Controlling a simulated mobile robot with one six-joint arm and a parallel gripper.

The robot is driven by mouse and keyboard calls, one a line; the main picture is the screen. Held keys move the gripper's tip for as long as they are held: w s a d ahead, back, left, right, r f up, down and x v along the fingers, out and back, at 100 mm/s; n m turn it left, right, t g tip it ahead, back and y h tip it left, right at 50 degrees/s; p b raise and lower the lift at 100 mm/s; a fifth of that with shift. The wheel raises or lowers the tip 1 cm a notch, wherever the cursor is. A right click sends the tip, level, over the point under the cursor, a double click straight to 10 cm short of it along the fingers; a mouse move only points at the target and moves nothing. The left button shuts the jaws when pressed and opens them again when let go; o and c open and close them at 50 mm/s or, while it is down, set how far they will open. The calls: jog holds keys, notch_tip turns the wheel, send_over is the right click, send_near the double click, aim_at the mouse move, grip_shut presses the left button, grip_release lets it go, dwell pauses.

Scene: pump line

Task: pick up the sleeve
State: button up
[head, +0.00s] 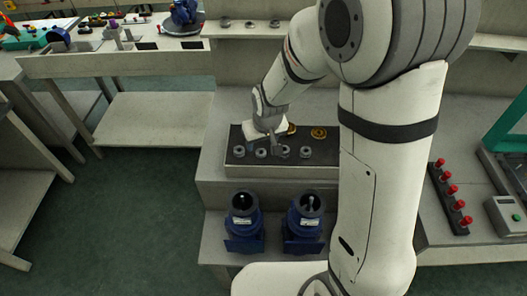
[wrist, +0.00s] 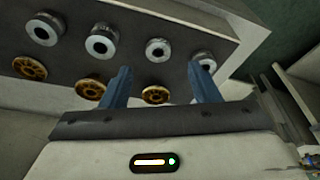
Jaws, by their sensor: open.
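Several grey ring-shaped parts, which look like the sleeves, sit in a row on a dark tray (head: 232,160). In the head view one grey ring (head: 305,152) is at the right end of the row and another (head: 239,152) at the left end. My gripper (head: 274,146) is over the tray, partly hiding the row. In the wrist view my gripper (wrist: 160,68) is open, its two blue fingers apart and nothing held. One grey ring (wrist: 158,50) lies between the fingertip lines, and another (wrist: 203,60) is by the right fingertip. Whether the fingers touch anything cannot be told.
Brass wheel-like parts (head: 318,133) form a second row on the tray; one brass part (wrist: 156,95) shows between the fingers. Two blue pump housings (head: 244,222) stand on the lower shelf in front. A black strip with red buttons (head: 451,192) is at the right.

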aim_at(261, 154)
jog(key=shift+p+x, duration=0.4)
jog(key=shift+x, duration=1.9)
jog(key=shift+s+d, duration=0.1)
jog(key=shift+d, duration=0.05)
jog(key=c, duration=1.1)
